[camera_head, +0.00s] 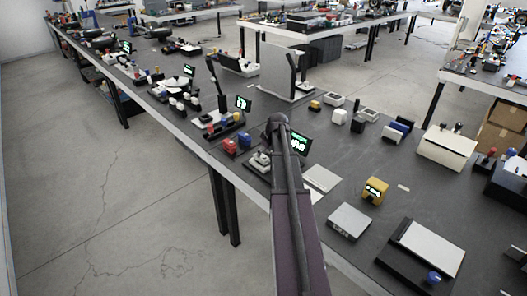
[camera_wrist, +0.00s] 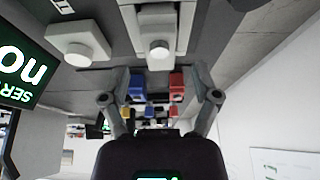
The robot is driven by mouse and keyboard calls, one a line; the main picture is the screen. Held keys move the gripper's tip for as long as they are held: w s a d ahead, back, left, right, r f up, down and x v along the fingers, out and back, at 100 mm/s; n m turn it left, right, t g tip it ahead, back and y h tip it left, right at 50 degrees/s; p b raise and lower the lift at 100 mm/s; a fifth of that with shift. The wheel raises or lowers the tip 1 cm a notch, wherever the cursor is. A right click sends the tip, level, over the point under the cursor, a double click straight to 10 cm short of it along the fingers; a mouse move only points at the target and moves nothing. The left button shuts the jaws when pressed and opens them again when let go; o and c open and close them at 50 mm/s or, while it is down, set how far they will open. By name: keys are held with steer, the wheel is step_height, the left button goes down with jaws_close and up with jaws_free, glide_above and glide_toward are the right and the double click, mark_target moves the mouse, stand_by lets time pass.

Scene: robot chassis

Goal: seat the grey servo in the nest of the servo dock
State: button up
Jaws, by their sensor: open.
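The servo dock shows in the head view as a dark base with pale parts (camera_head: 258,161), partly behind my arm, beside a screen with green lettering (camera_head: 300,143). In the wrist view, the dock's screen (camera_wrist: 22,66) is at the left edge. Two pale grey blocks with round discs show at the top of the wrist view, one at the left (camera_wrist: 75,38) and one at the centre (camera_wrist: 160,22). I cannot tell which is the grey servo or where the nest is. My gripper (camera_wrist: 160,88) is open, with nothing visibly held between its fingers. My arm hides it in the head view.
Red (camera_head: 230,146) and blue (camera_head: 244,140) blocks stand left of the dock. A flat grey box (camera_head: 349,221), a yellow device (camera_head: 374,191) and a black tray with a pale panel (camera_head: 395,262) lie to the right. Bare tabletop shows right of the screen.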

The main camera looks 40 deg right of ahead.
steer(key=p+v, duration=0.6)
steer(key=v, duration=0.2)
steer(key=shift+p, duration=0.35)
stand_by(0.8)
steer(key=s+a+g, duration=0.1)
steer(key=s+a, duration=0.3)
steer(key=a, duration=1)
steer(key=s+a+f+g, duration=0.1)
steer(key=s+a, duration=0.3)
steer(key=a, duration=1.1)
steer(key=s+a+m+g, duration=0.1)
steer(key=s+a, duration=0.3)
steer(key=a, duration=1)
steer(key=shift+a+f+g, duration=0.25)
steer(key=shift+g, duration=0.55)
steer(key=shift+s, duration=0.1)
